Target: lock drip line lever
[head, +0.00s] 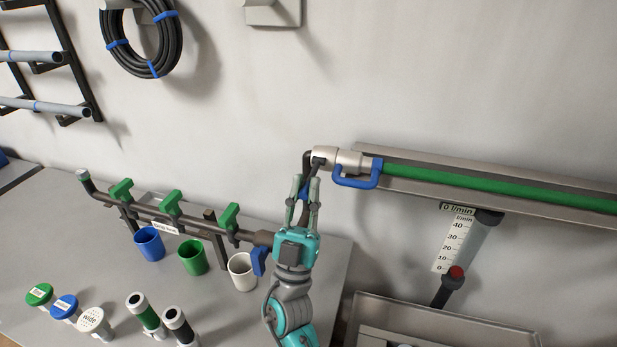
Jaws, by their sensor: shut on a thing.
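The green drip line (480,188) runs along a metal channel on the wall to a pale metal coupling (347,161). The coupling joins a dark, bent pipe end. One blue lever (366,181) hangs as a loop on the coupling's right side, apart from my gripper. My gripper (305,185) points up at the coupling from below and is shut on this left lever. The exact contact is small and partly hidden.
A manifold pipe (190,222) with green valve handles (172,203) and a blue handle (258,261) is left of my arm. Cups (193,257) stand beneath it. A flow gauge (457,240) and a metal tray (440,315) are at right.

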